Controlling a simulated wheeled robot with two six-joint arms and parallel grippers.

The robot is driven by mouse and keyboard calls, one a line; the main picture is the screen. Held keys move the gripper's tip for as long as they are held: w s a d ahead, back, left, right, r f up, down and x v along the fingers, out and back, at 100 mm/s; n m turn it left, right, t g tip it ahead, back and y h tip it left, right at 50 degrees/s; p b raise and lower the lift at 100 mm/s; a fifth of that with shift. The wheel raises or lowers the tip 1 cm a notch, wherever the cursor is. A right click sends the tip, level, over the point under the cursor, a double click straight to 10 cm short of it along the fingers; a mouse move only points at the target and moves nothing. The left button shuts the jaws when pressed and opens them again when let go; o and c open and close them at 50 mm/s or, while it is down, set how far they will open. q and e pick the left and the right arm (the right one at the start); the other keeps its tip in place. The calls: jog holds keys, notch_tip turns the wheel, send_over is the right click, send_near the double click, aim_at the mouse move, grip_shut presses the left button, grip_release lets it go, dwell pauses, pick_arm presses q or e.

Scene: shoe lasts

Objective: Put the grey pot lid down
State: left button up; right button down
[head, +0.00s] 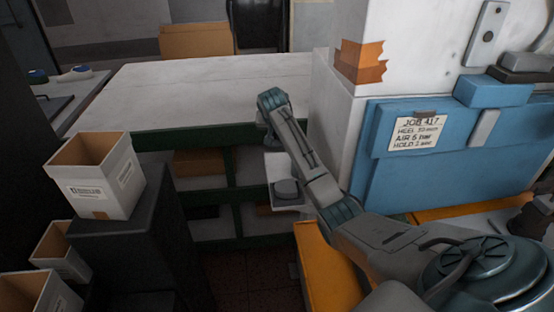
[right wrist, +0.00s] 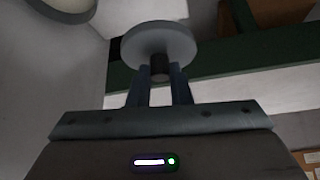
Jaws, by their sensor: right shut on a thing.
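The grey pot lid (right wrist: 158,42) shows in the right wrist view as a round disc with a short dark knob below it. My right gripper (right wrist: 160,80) is shut on the knob, one finger on each side, and the disc sits beyond the fingertips. In the head view my right arm reaches in from the lower right toward the white-topped bench (head: 200,85). Its wrist is near the bench's front edge, and the fingers and lid cannot be made out clearly there. My left gripper is not in view.
The bench top is clear. A dark grey round thing (head: 287,188) sits low beside my right forearm. A blue-and-white machine (head: 450,155) stands at the right. Open cartons (head: 103,180) are at the left. A pale round thing (right wrist: 68,5) is cut off at the wrist view's top.

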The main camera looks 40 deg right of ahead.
jog(key=shift+s+d+f, duration=0.1)
jog(key=shift+d+f, duration=0.1)
jog(key=shift+f, duration=0.05)
jog(key=shift+n, duration=0.3)
notch_tip(320, 180, down, 5)
jog(key=shift+d+f+p, duration=0.1)
jog(key=shift+f+p, duration=0.05)
jog(key=shift+p, duration=0.65)
jog(key=shift+f+p, duration=0.45)
jog(key=shift+f, duration=1.65)
jog(key=c, duration=1.3)
grip_release()
jog(key=shift+f, duration=0.1)
jog(key=b+v, duration=0.1)
jog(key=v, duration=1.1)
jog(key=shift+d+b, duration=0.1)
jog(key=shift+b, duration=0.3)
jog(key=shift+r, duration=0.25)
